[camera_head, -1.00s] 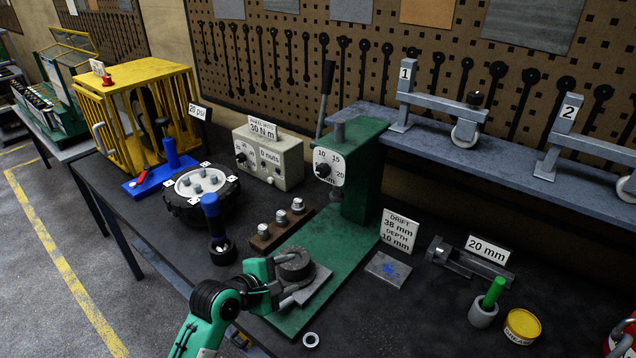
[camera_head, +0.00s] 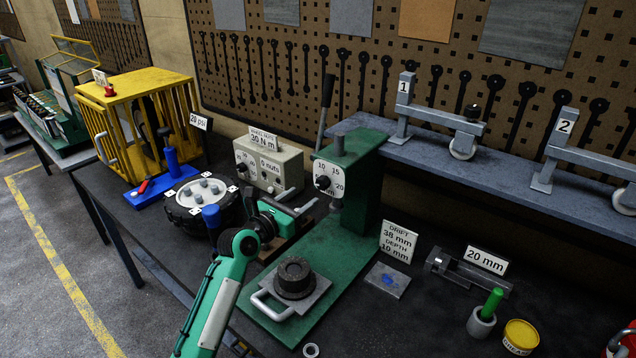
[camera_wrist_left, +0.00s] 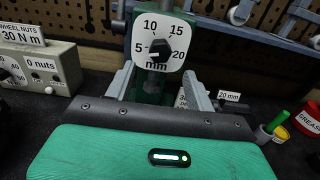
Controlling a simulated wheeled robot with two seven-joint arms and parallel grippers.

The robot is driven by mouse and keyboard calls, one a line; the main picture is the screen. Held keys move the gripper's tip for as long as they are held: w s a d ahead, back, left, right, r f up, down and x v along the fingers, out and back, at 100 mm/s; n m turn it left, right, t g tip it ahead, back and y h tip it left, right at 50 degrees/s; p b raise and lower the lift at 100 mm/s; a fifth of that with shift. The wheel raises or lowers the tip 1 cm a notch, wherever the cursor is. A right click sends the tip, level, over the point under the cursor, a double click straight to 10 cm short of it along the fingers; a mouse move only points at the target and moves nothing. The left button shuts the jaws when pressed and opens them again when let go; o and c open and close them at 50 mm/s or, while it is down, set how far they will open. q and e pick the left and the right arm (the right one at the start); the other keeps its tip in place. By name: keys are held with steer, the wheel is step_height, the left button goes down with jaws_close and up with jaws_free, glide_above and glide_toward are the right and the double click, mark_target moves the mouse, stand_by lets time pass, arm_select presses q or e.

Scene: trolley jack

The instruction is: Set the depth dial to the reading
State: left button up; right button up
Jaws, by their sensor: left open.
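The depth dial (camera_head: 328,180) is a white plate with a black knob on the green press (camera_head: 366,180); in the wrist view the dial plate (camera_wrist_left: 176,30) shows 5, 10, 15, 20 and mm. The knob (camera_wrist_left: 156,49) seems to have its pale mark toward the 5 side. My left gripper (camera_head: 300,201) is open and empty, in front of and a little below the dial. In the wrist view its fingers stand apart, below and to either side of the knob, not closed on it. A sign (camera_head: 398,242) reads DRIFT 38 mm, DEPTH 10 mm. My right gripper is not seen.
A dark round part (camera_head: 294,278) sits on a grey handled plate (camera_head: 268,306) on the press base. A gauge with a 20 mm sign (camera_head: 486,260) lies at right. A grey box (camera_head: 268,165) and wheel hub (camera_head: 200,195) stand left. A shelf (camera_head: 470,165) is behind right.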

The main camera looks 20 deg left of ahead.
mark_target(320, 185)
arm_select(q)
steer(key=p+x, duration=0.1)
steer(key=x, duration=0.5)
steer(key=shift+r, duration=0.1)
steer(key=shift+p+x, duration=0.35)
steer(key=shift+x, duration=0.4)
steer(key=c, duration=1)
